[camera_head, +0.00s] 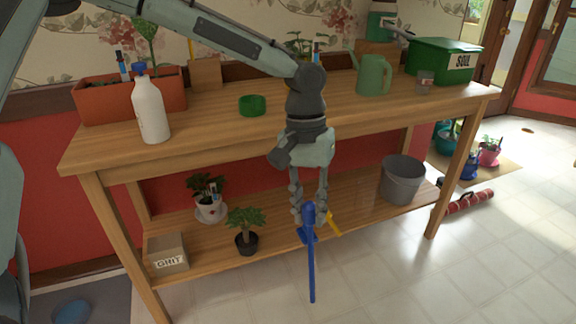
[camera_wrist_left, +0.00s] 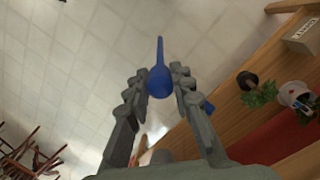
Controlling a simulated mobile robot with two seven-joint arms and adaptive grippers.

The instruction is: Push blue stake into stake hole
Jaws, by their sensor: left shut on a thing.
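The blue stake (camera_head: 312,268) hangs roughly upright, point down, in front of the table. My left gripper (camera_head: 309,214) is shut on its top end. In the left wrist view the stake (camera_wrist_left: 160,78) sits between the fingers of my left gripper (camera_wrist_left: 161,84), its thin end pointing away. A small blue piece (camera_wrist_left: 208,105) shows beside the right finger. A terracotta planter (camera_head: 95,103) stands on the tabletop at left, with plants and upright blue-and-white items in it. I cannot make out a stake hole. My right gripper is not in view.
The wooden table (camera_head: 215,128) holds a white bottle (camera_head: 150,108), a green dish (camera_head: 252,105), a green watering can (camera_head: 373,75) and a green soil box (camera_head: 440,60). Its lower shelf holds a grit box (camera_head: 168,252), potted plants and a grey bucket (camera_head: 402,180). Tiled floor lies in front.

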